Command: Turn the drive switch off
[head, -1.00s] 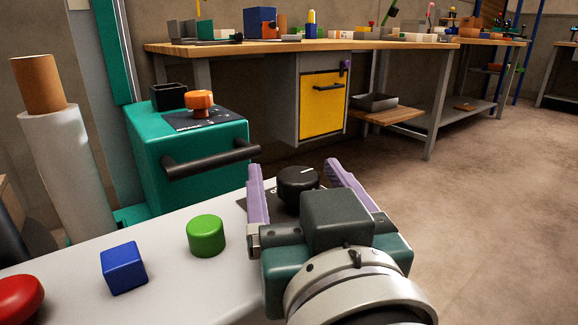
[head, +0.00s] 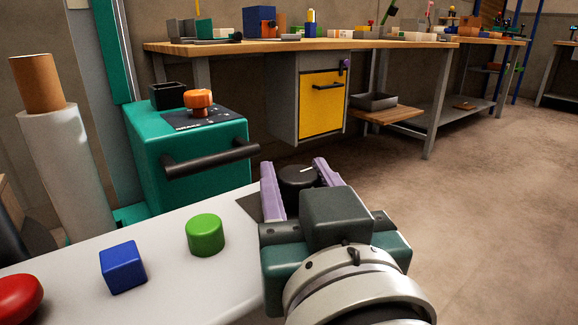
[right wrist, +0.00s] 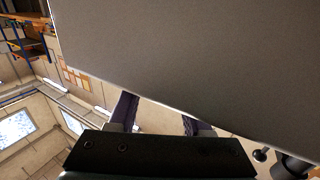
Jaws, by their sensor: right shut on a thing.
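A black round knob (head: 298,178) with a white pointer line sits on a dark plate at the far right end of a pale grey surface; I take it as the drive switch, though its label is covered. The pointer line runs toward the upper right. My right gripper (head: 294,164) has its two lilac fingers on either side of the knob and is shut on it. In the right wrist view the fingers (right wrist: 160,117) show, but a large grey panel fills much of the picture and the knob is hidden. My left gripper is not in view.
Behind stands a teal unit (head: 190,160) with an orange knob (head: 199,102) and a black bar handle (head: 212,160). Open floor lies to the right.

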